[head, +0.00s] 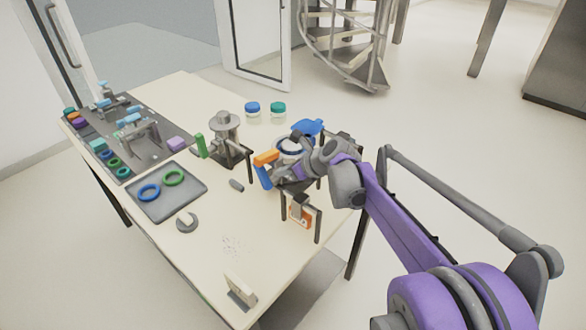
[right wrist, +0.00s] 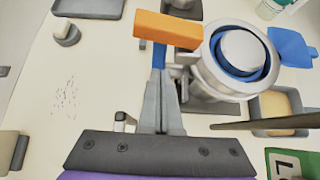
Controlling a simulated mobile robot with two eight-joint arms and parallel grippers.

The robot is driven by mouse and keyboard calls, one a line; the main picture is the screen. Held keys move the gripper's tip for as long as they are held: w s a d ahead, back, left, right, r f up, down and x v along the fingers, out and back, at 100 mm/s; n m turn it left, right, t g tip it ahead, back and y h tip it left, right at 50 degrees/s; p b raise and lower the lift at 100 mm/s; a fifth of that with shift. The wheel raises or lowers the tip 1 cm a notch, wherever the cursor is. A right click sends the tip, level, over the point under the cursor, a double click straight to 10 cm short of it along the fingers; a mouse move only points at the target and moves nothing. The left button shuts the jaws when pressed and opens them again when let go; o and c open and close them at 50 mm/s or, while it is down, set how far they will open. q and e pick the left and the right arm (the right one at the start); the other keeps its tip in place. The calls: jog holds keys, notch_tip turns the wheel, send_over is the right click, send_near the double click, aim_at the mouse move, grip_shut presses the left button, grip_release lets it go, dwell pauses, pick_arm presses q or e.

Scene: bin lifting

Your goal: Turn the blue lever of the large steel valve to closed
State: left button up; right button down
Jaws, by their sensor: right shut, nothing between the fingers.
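The large steel valve (right wrist: 212,72) is a round steel body with a blue ring inside its open top, right of my fingers in the right wrist view. In the head view my arm partly covers its pale round top (head: 291,146). A blue lever (right wrist: 159,54) with an orange bar across its end (right wrist: 168,29) stands left of the body; it also shows in the head view (head: 263,177). My right gripper (right wrist: 159,76) is shut and empty, its fingertips overlapping the lever's lower part in the picture. I cannot tell whether they touch it. My left gripper is out of view.
A grey tray (head: 166,204) with blue and green rings lies left. A steel stand (head: 225,135) and green block (head: 200,146) are behind it. A flat blue piece (right wrist: 291,47) sits beside the valve. An orange-framed part (head: 302,214) stands in front. The near-left tabletop is mostly clear.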

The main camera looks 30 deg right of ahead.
aim_at(264, 170)
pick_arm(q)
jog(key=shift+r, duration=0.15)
pick_arm(e)
jog(key=x, duration=0.4)
jog(key=r+x, duration=0.1)
jog(key=shift+w+a+f, duration=0.25)
jog(key=shift+w+f, duration=0.1)
jog(key=shift+w, duration=0.3)
jog(key=shift+w+a+r, duration=0.1)
jog(key=shift+w+a, duration=0.05)
jog(key=shift+w, duration=0.25)
jog(key=shift+r, duration=0.1)
jog(key=shift+s+r, duration=0.15)
jog(key=shift+s, duration=0.05)
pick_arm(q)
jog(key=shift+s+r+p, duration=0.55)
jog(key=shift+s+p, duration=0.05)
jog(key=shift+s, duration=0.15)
pick_arm(e)
jog(key=v, duration=1.3)
jog(key=shift+r, duration=0.2)
